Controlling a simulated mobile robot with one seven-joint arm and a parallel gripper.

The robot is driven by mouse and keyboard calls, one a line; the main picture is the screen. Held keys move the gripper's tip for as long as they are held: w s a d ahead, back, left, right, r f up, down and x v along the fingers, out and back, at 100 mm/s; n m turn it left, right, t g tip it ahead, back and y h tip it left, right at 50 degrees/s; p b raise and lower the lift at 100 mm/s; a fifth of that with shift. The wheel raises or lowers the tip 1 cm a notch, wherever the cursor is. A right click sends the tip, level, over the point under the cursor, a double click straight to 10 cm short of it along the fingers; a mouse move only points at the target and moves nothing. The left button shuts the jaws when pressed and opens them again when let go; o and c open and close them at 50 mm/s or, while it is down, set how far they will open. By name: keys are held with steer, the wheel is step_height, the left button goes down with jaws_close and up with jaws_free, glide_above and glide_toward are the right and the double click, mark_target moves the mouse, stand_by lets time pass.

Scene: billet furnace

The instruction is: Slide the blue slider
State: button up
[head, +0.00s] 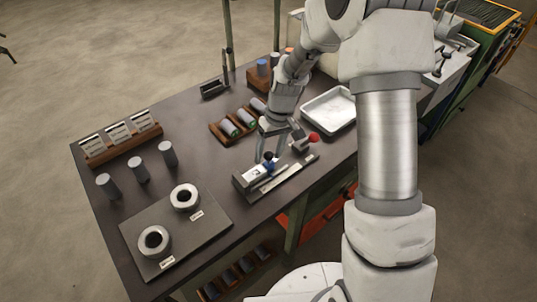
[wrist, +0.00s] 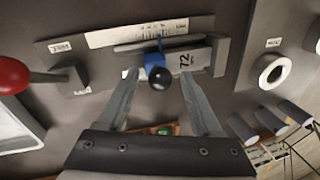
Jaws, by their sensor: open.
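The blue slider (wrist: 154,60) with a dark round knob (wrist: 159,78) sits on a grey gauge-like fixture (wrist: 100,60) with a white scale strip. In the head view the blue slider (head: 270,167) is on the fixture near the table's front edge. My gripper (wrist: 159,74) is open, with one finger on each side of the knob in the wrist view. I cannot tell whether a finger touches it. In the head view my gripper (head: 268,152) is low over the fixture, partly hiding it.
A red-balled lever (head: 313,138) stands just right of the slider. A white tray (head: 330,110) lies farther right. A brown rack with cylinders (head: 213,130) is behind. A plate with two rings (head: 210,228) is to the left. Bare table lies between the plate and the rack.

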steer(key=shift+a+f, duration=0.1)
steer(key=shift+f, duration=0.4)
steer(key=c, duration=1)
steer(key=shift+a, duration=0.1)
jaws_close()
steer(key=shift+s+a, duration=0.1)
